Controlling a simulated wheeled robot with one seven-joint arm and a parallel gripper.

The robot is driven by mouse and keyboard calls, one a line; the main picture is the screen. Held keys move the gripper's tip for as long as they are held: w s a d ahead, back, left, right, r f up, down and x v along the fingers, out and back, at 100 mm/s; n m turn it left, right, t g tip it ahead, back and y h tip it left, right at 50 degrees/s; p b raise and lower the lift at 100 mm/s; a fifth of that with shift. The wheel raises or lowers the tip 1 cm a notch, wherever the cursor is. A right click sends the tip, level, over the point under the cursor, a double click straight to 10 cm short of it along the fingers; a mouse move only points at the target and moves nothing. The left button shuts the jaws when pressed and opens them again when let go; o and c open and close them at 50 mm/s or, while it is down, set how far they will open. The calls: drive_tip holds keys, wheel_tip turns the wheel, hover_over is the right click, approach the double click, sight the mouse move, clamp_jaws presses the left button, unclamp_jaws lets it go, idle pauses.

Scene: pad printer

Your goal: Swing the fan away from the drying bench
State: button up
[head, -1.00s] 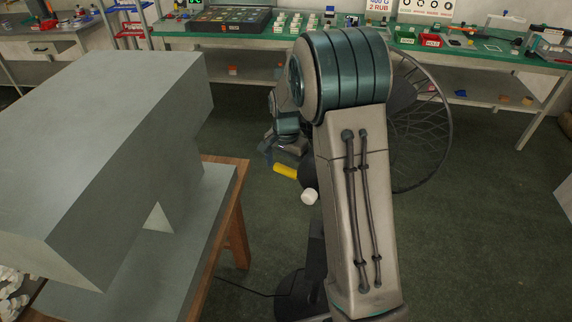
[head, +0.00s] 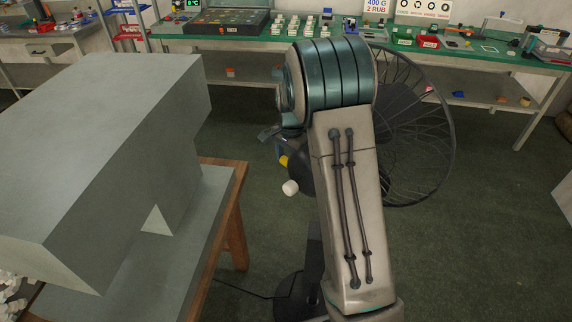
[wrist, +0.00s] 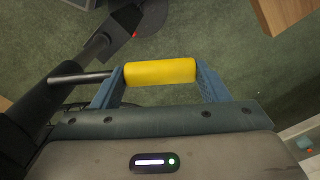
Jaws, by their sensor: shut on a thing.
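The black fan (head: 428,160) stands on a round floor base, and my arm hides much of it. Its wire cage shows to the right of my arm, in front of the green-topped bench (head: 222,44) that I take for the drying bench. A yellow handle grip (head: 283,161) and a white knob (head: 290,188) show left of my arm. In the wrist view the yellow handle grip (wrist: 140,74) sits on a dark rod, between the blue fingers of my gripper (wrist: 160,82). My gripper is shut on it.
A large grey machine (head: 110,140) on a wooden-legged table (head: 232,190) stands close on the left. A dark cable (head: 240,290) runs over the floor by the fan base. Open green floor (head: 500,230) lies to the right.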

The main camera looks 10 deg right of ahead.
drive_tip(key=w+d+m, duration=0.1)
drive_tip(key=d+m, duration=0.1)
drive_tip(key=w+d+m, duration=0.1)
drive_tip(key=d, duration=0.1)
drive_tip(key=w+d+m, duration=0.1)
drive_tip(key=d+m, duration=0.1)
drive_tip(key=shift+w+d+r+m+p, duration=0.1)
drive_tip(key=shift+d+m+p, duration=0.2)
drive_tip(key=shift+d, duration=0.05)
drive_tip(key=d+m, duration=0.2)
drive_tip(key=d, duration=0.1)
drive_tip(key=d+m, duration=0.2)
drive_tip(key=d, duration=0.1)
drive_tip(key=shift+d+m+p, duration=0.2)
drive_tip(key=shift+m+p, duration=0.1)
drive_tip(key=shift+m, duration=0.1)
drive_tip(key=shift+s+d+m, duration=0.25)
drive_tip(key=shift+d+m, duration=0.3)
drive_tip(key=shift+d, duration=0.1)
drive_tip(key=shift+s+d+m, duration=0.25)
drive_tip(key=shift+d+m, duration=0.3)
drive_tip(key=shift+d, duration=0.05)
drive_tip(key=o, duration=1.4)
wheel_tip(320, 180, up, 14)
drive_tip(key=shift+f+b, duration=0.1)
drive_tip(key=shift+b, duration=0.5)
